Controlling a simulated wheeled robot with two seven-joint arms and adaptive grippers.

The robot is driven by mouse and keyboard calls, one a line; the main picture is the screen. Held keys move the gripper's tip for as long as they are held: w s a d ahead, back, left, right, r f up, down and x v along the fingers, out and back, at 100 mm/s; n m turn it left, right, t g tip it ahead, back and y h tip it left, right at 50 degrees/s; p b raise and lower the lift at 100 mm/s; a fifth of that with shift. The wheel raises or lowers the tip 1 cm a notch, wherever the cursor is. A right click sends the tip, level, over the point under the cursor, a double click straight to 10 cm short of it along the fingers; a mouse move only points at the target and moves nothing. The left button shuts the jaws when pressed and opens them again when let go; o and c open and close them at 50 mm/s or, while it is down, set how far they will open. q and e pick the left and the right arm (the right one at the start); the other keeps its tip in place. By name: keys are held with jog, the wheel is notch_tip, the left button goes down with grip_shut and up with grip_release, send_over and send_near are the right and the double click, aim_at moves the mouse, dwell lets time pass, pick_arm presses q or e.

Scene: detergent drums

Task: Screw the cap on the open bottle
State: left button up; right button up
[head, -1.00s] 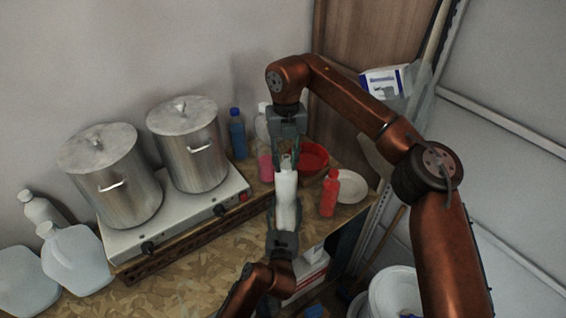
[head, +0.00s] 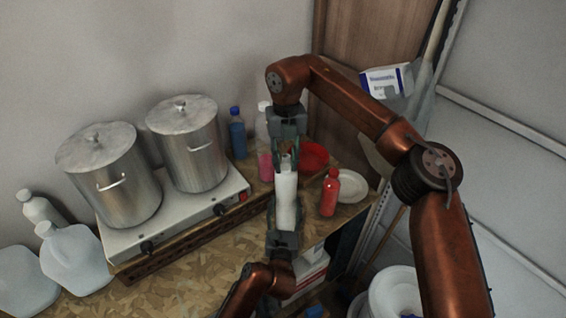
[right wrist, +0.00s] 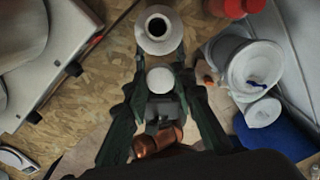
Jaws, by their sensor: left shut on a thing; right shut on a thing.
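A white bottle (head: 286,197) stands upright in my left gripper (head: 286,222), which is shut on it from the near side. In the right wrist view the bottle (right wrist: 152,44) shows its open, dark mouth. My right gripper (head: 287,158) points down just above the bottle's neck. It is shut on the white round cap (right wrist: 160,80), which lies between its fingertips in the right wrist view. The cap appears below the bottle mouth in that picture. The fingers largely hide the cap in the head view, and I cannot tell whether it touches the neck.
A red bottle (head: 330,194), white plate (head: 352,185) and red bowl (head: 315,155) stand close on the right. A blue bottle (head: 237,137) and a clear bottle with pink liquid (head: 265,164) stand behind. Two steel pots on a stove (head: 170,225) fill the left.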

pick_arm(q)
jog(key=shift+f+b, duration=0.35)
jog(key=shift+b, duration=0.25)
pick_arm(e)
jog(key=shift+f, duration=0.75)
dwell(0.3)
pick_arm(q)
jog(key=o, duration=1.3)
jog(key=shift+c, duration=0.2)
jog(key=o, duration=0.5)
jog(key=shift+w+r, duration=0.1)
jog(key=shift+r, duration=0.1)
pick_arm(e)
jog(key=shift+w, duration=0.1)
pick_arm(q)
jog(key=s, duration=0.8)
jog(key=shift+a, duration=0.3)
pick_arm(e)
jog(key=shift+w, duration=0.1)
